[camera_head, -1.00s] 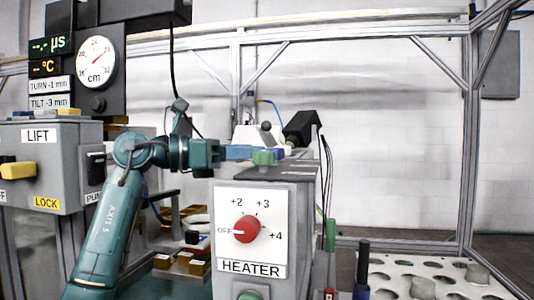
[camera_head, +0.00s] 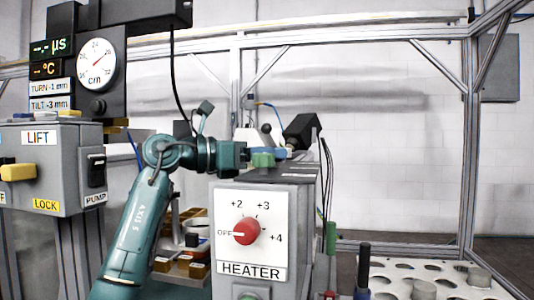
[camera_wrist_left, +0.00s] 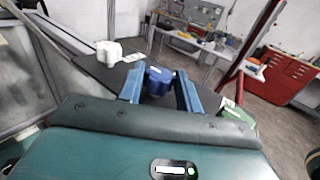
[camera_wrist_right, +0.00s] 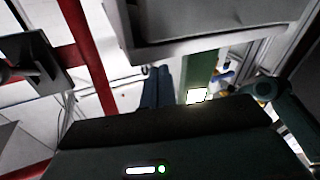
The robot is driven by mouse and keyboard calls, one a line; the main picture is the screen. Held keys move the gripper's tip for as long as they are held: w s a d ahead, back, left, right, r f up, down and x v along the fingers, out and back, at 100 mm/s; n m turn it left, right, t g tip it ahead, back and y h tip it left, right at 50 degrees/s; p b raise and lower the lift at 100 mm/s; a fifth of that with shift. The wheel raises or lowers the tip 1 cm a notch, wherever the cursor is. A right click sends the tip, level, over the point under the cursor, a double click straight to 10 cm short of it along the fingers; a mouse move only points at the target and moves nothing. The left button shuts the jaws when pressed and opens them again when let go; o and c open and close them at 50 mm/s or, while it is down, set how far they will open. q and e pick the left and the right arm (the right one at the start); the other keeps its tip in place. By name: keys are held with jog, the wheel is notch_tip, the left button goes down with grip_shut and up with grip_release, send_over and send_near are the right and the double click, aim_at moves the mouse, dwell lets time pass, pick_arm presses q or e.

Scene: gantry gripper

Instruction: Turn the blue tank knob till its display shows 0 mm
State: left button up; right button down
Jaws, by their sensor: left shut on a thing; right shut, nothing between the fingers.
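The blue knob (camera_wrist_left: 158,82) shows in the left wrist view between the two blue fingers of my left gripper (camera_wrist_left: 159,90), which is shut on it. In the head view my left gripper (camera_head: 272,153) reaches over the top of the heater box, and the knob cannot be made out clearly there. Two white display plates (camera_head: 51,95) at the left read TURN -1 mm and TILT -3 mm. My right gripper (camera_wrist_right: 157,88) shows in the right wrist view with its fingers together and nothing between them.
A green knob (camera_head: 263,159) stands on the heater box in front of my left gripper. The heater box (camera_head: 300,195) carries a red dial (camera_head: 247,231) at OFF. A grey LIFT box (camera_head: 50,170) is at the left. A white rack with holes (camera_head: 450,275) is at lower right.

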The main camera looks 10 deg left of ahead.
pick_arm(q)
jog(key=c, duration=0.3)
jog(key=shift+c, duration=0.2)
jog(key=shift+r+p, duration=0.1)
jog(key=shift+p, duration=0.2)
pick_arm(e)
jog(key=shift+r, duration=0.1)
